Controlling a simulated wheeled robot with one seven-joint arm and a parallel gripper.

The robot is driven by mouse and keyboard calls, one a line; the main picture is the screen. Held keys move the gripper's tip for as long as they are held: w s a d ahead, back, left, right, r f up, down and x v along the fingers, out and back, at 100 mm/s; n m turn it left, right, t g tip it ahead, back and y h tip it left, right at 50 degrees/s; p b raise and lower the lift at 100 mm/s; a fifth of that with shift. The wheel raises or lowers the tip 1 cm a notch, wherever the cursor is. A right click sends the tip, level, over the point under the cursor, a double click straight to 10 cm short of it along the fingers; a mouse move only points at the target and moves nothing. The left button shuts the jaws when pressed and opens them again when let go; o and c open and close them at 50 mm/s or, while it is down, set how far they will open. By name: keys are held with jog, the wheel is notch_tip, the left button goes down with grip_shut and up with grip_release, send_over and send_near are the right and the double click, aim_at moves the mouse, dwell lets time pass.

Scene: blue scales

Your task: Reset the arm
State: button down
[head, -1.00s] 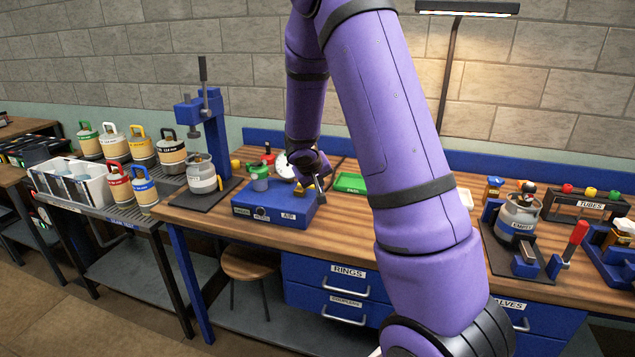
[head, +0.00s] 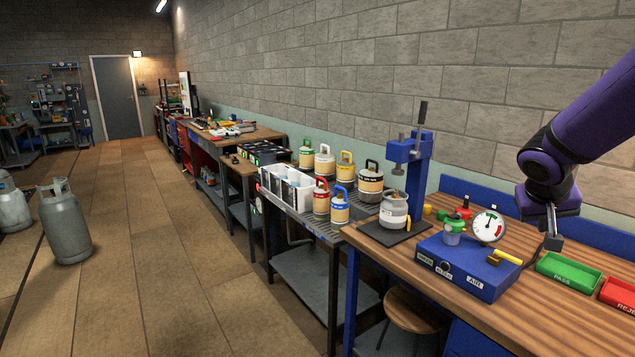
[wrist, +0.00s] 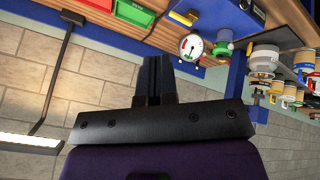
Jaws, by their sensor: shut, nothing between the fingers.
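My purple arm comes in from the right in the head view. My gripper (head: 553,243) is at its end, pointing down, just right of the blue box and behind the green tray. It is shut and empty; in the wrist view its dark fingers (wrist: 154,78) lie together. The blue box (head: 470,267) stands on the workbench with a green-topped fitting (head: 454,229) and a yellow-handled valve (head: 506,257) on it. A round white gauge (head: 488,226) stands by it and also shows in the wrist view (wrist: 191,46).
A green PASS tray (head: 568,274) and a red tray (head: 618,294) lie on the workbench at right. A blue press (head: 407,150) holds a grey canister (head: 394,211). Several canisters stand on the metal rack left of it. The floor at left is open beside grey cylinders (head: 65,225).

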jog(key=s+a+r+n+y, duration=0.2)
jog(key=s+a+r, duration=0.2)
jog(key=s+a, duration=0.3)
jog(key=s+a+r+n+t+y, duration=0.1)
jog(key=s+a+r+y, duration=0.2)
jog(key=s+a, duration=0.5)
jog(key=s+r, duration=0.1)
jog(key=s, duration=0.6)
jog(key=shift+a+n+y, duration=0.2)
jog(key=shift+n+y, duration=0.1)
jog(key=shift+n, duration=0.1)
